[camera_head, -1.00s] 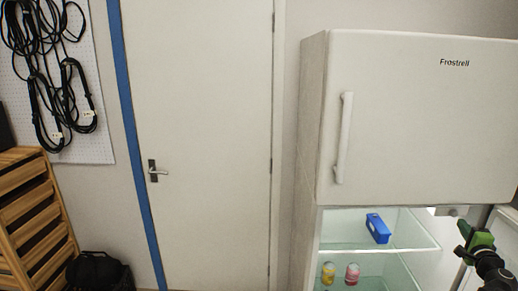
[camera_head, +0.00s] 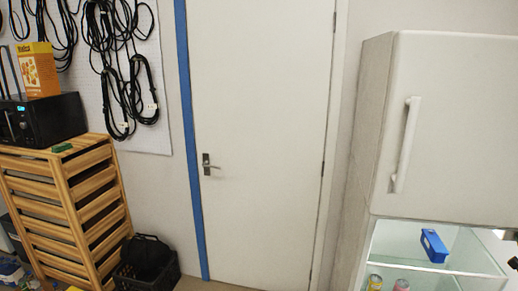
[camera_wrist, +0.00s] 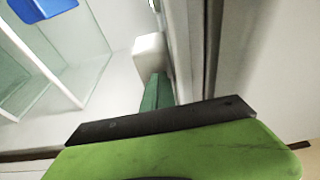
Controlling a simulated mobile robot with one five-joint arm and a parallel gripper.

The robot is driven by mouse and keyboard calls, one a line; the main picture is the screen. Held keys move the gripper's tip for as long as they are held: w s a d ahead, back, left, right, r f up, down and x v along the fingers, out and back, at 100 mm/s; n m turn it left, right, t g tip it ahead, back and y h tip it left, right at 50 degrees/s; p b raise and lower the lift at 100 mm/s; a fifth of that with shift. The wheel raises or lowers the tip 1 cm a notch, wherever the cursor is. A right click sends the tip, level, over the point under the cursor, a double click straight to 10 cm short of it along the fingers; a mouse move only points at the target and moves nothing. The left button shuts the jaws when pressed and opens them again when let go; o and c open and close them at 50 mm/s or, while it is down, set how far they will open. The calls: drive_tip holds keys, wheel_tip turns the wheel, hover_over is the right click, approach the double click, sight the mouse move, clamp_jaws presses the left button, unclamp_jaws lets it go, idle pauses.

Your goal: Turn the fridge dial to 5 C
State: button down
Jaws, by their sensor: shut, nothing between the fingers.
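The fridge (camera_head: 455,130) stands at the right of the head view, with its upper door shut and its lit lower compartment (camera_head: 470,262) open. A small white housing (camera_head: 499,233) sits at the compartment's top right edge. In the wrist view a white block (camera_wrist: 150,48) is just beyond my gripper (camera_wrist: 156,88), whose green fingers are shut and empty. The fingertip overlaps the block's lower edge, and I cannot tell whether they touch. No dial face or temperature marks can be read. In the head view only a dark bit of my arm shows at the right edge.
A blue box (camera_head: 434,246) lies on the upper glass shelf, and it shows in the wrist view (camera_wrist: 42,8). Two cans (camera_head: 375,282) stand below. A wooden slatted unit (camera_head: 70,205) bears a black microwave (camera_head: 45,118). A black crate (camera_head: 150,272) stands by the white door (camera_head: 262,140).

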drive_tip(key=shift+f+b, duration=0.3)
drive_tip(key=shift+b, duration=0.05)
idle(0.3)
drive_tip(key=shift+f+b, duration=0.7)
drive_tip(key=shift+f, duration=0.05)
drive_tip(key=shift+s+d+f, duration=0.1)
